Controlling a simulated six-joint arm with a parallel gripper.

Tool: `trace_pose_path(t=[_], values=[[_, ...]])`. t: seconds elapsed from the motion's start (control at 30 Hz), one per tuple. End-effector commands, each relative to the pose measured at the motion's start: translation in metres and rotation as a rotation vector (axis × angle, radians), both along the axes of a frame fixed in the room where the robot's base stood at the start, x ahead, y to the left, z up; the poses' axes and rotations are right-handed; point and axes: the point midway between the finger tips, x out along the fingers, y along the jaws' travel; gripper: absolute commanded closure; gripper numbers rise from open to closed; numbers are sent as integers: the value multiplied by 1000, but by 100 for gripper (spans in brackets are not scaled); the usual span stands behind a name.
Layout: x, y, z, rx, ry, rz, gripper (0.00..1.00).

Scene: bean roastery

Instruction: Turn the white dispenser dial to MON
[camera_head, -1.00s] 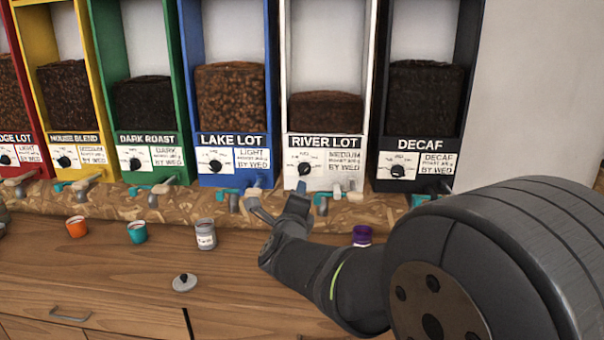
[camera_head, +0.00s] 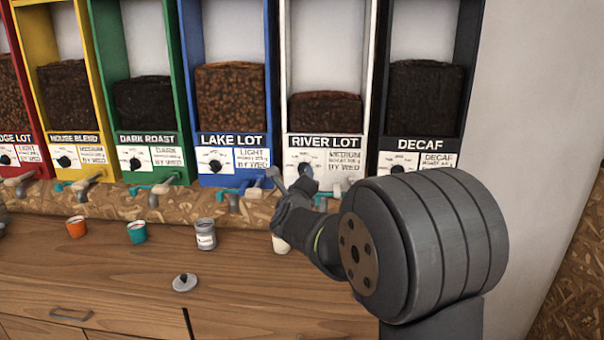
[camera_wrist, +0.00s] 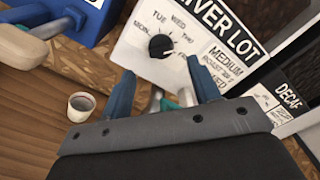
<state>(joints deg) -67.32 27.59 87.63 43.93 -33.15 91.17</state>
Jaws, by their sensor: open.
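The white dispenser (camera_head: 326,147) is marked RIVER LOT and stands between a blue and a black one. Its round black dial (camera_wrist: 161,46) shows in the wrist view, ringed by day labels with MON at the left. A small light mark on the dial seems to point to the lower right, but I cannot read its setting surely. In the head view the dial (camera_head: 305,169) is just above my gripper. My gripper (camera_wrist: 160,70) is open and empty, its blue fingers apart in front of and below the dial, seemingly not touching it.
The blue LAKE LOT dispenser (camera_head: 231,145) and black DECAF dispenser (camera_head: 420,148) flank the white one. Spout levers stick out under the dispensers. A white cup (camera_wrist: 81,106), a grey jar (camera_head: 205,234), a teal cup (camera_head: 137,232) and a lid (camera_head: 185,282) are on the wooden counter.

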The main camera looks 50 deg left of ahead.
Motion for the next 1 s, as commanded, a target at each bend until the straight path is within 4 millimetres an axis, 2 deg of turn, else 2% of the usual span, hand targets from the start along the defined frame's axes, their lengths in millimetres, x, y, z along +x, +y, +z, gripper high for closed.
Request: trace_pose_path(t=[0.2,0.4,0.8,1.0], values=[[29,29,0,1,0,-2,44],[44,44,0,0,-1,-1,44],[48,48,0,-1,-1,0,44],[48,48,0,-1,-1,0,83]])
